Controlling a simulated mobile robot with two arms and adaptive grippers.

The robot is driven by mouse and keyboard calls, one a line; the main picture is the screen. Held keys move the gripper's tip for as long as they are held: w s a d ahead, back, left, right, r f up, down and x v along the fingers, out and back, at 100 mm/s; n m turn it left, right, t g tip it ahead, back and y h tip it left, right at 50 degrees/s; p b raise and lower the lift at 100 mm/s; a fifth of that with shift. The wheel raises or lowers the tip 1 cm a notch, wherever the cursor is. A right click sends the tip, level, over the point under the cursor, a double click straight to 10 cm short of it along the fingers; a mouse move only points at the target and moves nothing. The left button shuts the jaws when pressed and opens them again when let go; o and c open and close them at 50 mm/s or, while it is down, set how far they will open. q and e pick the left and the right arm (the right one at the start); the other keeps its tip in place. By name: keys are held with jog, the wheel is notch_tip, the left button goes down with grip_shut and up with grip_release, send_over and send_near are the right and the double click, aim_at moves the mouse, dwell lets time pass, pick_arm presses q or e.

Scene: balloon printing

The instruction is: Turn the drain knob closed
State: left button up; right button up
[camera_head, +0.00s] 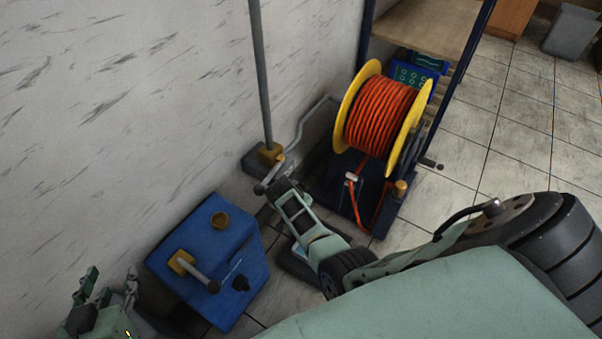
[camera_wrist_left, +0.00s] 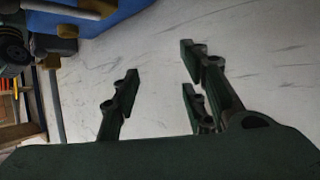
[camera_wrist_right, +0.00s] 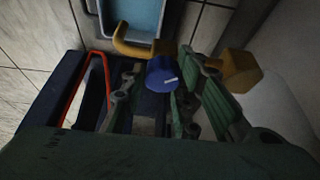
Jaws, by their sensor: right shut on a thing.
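The drain knob (camera_wrist_right: 162,74) is a small blue round knob with a white mark, seen in the right wrist view beside a yellow-brass pipe (camera_wrist_right: 130,45) and a brass fitting (camera_wrist_right: 240,73). My right gripper (camera_wrist_right: 160,88) has its fingers on either side of the knob and is shut on it. In the head view the right arm reaches in from the right to the brass fitting (camera_head: 270,154) at the wall, and the arm hides the knob. My left gripper (camera_head: 105,292) is at the lower left, open and empty, and its spread fingers also show in the left wrist view (camera_wrist_left: 160,85).
A blue box (camera_head: 225,264) with a lever stands left of the right arm. A hose reel (camera_head: 380,115) with orange hose stands behind it. A pale blue basin (camera_wrist_right: 135,14) lies on the floor below the pipe.

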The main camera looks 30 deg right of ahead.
pick_arm(q)
jog(key=shift+w+d+r+t, duration=0.25)
jog(key=shift+w+r+t, duration=0.2)
jog(key=shift+r, duration=0.35)
jog(key=shift+w+d+r+t, duration=0.2)
jog(key=shift+w+r+t, duration=0.25)
jog(key=shift+r, duration=0.3)
pick_arm(e)
jog(key=shift+s+d+m+g, duration=0.2)
jog(key=shift+d+m+g, duration=0.2)
jog(key=shift+m, duration=0.3)
jog(key=shift+f, duration=0.1)
jog(key=o, duration=1)
jog(key=shift+w+a, duration=0.1)
jog(key=shift+a, duration=0.15)
jog(key=shift+r, duration=0.7)
notch_tip(320, 180, up, 9)
jog(key=shift+f, duration=0.15)
